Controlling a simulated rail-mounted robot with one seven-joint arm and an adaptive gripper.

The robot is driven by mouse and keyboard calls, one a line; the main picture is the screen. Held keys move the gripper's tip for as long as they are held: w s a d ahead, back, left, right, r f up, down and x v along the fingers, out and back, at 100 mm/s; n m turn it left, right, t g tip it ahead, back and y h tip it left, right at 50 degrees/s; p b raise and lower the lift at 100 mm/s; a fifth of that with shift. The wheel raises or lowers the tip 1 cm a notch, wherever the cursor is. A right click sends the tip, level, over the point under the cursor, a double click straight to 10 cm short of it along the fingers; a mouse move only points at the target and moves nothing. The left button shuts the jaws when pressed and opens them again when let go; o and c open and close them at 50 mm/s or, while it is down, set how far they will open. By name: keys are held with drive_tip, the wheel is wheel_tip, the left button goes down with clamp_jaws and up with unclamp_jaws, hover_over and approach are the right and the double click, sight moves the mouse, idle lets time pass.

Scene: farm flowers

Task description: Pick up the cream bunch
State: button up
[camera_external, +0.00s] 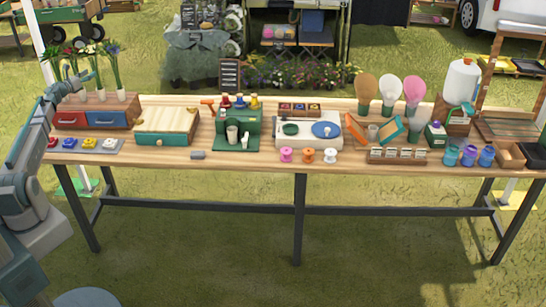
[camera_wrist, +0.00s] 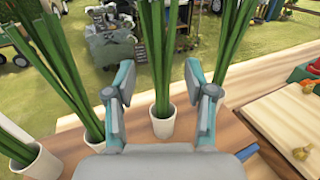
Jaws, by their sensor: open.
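Several bunches of tall green stems stand in small white pots on the wooden top of the drawer box (camera_external: 92,118) at the far left of the table. The leftmost bunch (camera_external: 53,68) seems to have pale heads; they are too small to be sure it is the cream bunch. My gripper (camera_external: 80,78) is among the bunches. In the wrist view my open gripper (camera_wrist: 160,84) has one stem bunch (camera_wrist: 161,55) in its white pot (camera_wrist: 162,123) between and beyond the fingers. The flower heads are outside the wrist view, so this bunch's colour cannot be told.
Other stems (camera_wrist: 58,68) rise close at the left of the gripper, and more stems (camera_wrist: 236,40) at the right. A cream-topped box (camera_external: 167,123) stands right of the drawer box. Coloured blocks on a grey tray (camera_external: 117,146) lie in front.

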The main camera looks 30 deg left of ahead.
drive_tip(key=w, duration=0.1)
drive_tip(key=w+p, duration=0.1)
drive_tip(key=w, duration=0.1)
drive_tip(key=w+p, duration=0.1)
drive_tip(key=w, duration=0.1)
drive_tip(key=shift+a+f, duration=0.15)
drive_tip(key=shift+a, duration=0.2)
clamp_jaws()
